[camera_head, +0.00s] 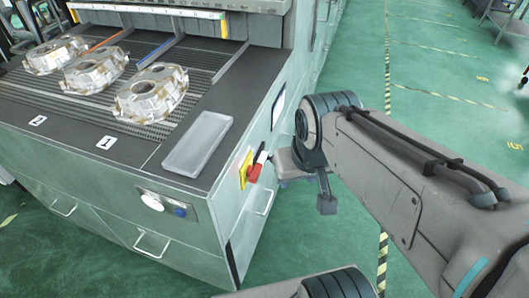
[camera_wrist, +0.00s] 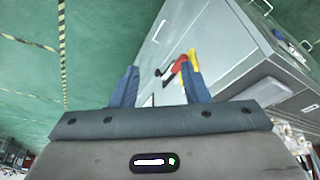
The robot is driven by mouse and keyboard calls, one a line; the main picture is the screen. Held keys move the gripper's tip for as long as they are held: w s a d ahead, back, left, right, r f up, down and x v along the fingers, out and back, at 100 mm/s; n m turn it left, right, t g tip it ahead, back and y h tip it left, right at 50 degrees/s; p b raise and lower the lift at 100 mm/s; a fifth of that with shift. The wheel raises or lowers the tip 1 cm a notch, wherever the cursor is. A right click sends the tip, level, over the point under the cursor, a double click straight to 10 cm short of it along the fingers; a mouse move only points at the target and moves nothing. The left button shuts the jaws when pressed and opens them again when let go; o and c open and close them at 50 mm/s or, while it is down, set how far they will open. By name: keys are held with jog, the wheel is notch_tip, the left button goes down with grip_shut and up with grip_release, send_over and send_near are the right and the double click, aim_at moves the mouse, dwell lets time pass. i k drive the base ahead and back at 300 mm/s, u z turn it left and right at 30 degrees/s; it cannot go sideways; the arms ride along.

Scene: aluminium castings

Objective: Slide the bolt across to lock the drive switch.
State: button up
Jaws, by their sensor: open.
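The drive switch is on the side face of the grey-green cabinet. It has a yellow plate (camera_head: 245,168) and a red handle (camera_head: 254,173), with a small dark part (camera_head: 261,157) beside it that may be the bolt. In the wrist view the red handle (camera_wrist: 177,66) and yellow plate (camera_wrist: 194,62) show near the right finger. A small dark tip (camera_wrist: 158,72) lies between the fingers in the picture. My gripper (camera_wrist: 159,68) is open and empty, its two blue fingers pointing towards the cabinet side. Contact with the switch cannot be told.
Several aluminium castings (camera_head: 152,92) lie on the ribbed cabinet top. A pale flat tray (camera_head: 198,143) lies near its corner. A handle (camera_head: 265,203) and the cabinet's corner edge are close to the switch. Green floor (camera_head: 440,100) with striped lines is open to the right.

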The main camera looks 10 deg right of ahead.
aim_at(263, 156)
jog(key=z, duration=1.2)
jog(key=i, duration=1.1)
jog(key=u, duration=0.9)
